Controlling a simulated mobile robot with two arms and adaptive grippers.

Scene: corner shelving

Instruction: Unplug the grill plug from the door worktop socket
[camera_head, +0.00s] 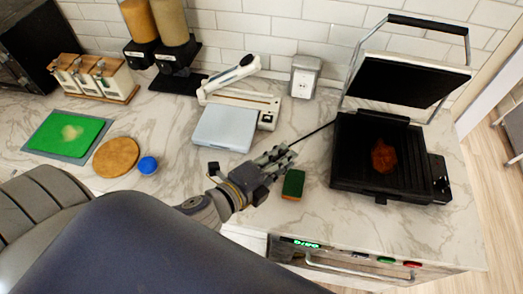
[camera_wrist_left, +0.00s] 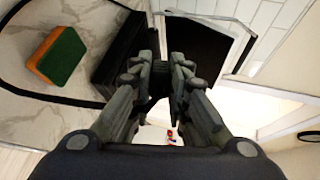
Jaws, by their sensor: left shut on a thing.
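My left gripper (camera_head: 281,156) is over the worktop, left of the grill and just above the sponge, shut on the grill plug. The plug is mostly hidden by the fingers; a dark piece of it (camera_wrist_left: 160,78) shows between them in the left wrist view. The thin black grill cord (camera_head: 314,132) runs from the grill to the fingertips. The grey socket box (camera_head: 304,76) stands at the back by the tiled wall, apart from the gripper, and its visible face is empty. The black contact grill (camera_head: 350,150) has its lid up. My right gripper is not in view.
A green and orange sponge (camera_head: 293,184) lies close to my left gripper. A grey scale (camera_head: 223,128) and a white sealer-like device (camera_head: 240,97) stand behind it. Dispensers, a cutting board (camera_head: 68,135), a round board and a blue lid are to the left.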

